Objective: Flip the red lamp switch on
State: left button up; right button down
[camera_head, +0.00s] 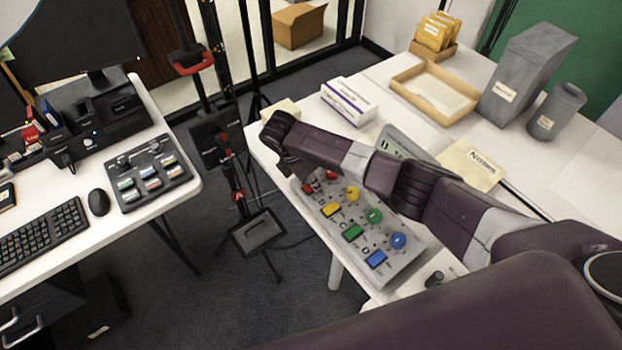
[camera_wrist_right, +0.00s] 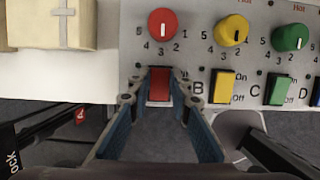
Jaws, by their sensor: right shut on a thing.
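The red lamp switch (camera_wrist_right: 159,84) is a red rocker on the grey control panel (camera_wrist_right: 275,60), below a red knob (camera_wrist_right: 162,24) in the right wrist view. My right gripper (camera_wrist_right: 158,101) has its two fingers on either side of the switch and is shut on it. I cannot tell which way the rocker is tilted. In the head view the red switch (camera_head: 308,187) shows at the panel's far left end, and my right gripper (camera_head: 297,172) is over it, partly hidden by my own wrist. My left gripper is not in view.
Yellow (camera_head: 331,209), green (camera_head: 353,231) and blue (camera_head: 376,258) switches with matching knobs line the panel. A white box (camera_head: 350,100), a Notes folder (camera_head: 470,165) and a wooden tray (camera_head: 437,94) are on the white table. A desk with a keyboard (camera_head: 42,236) stands at left.

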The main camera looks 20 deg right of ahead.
aim_at(310, 187)
jog(key=shift+d+r+y, duration=0.15)
jog(key=shift+y, duration=0.45)
jog(key=shift+w+d+f+g+y+p, duration=0.2)
jog(key=shift+g+y+p, duration=0.15)
jog(key=shift+y, duration=0.25)
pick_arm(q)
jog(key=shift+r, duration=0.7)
pick_arm(e)
jog(key=shift+a, duration=0.1)
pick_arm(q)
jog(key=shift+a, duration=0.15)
pick_arm(e)
jog(key=c, duration=1.8)
grip_release()
jog(key=shift+o, duration=0.2)
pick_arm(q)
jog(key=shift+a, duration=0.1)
pick_arm(e)
jog(key=shift+r, duration=0.1)
notch_tip(310, 187, up, 12)
jog(key=a, duration=0.1)
jog(key=shift+s, duration=0.25)
jog(key=shift+s+f, duration=0.1)
jog(key=shift+f, duration=0.1)
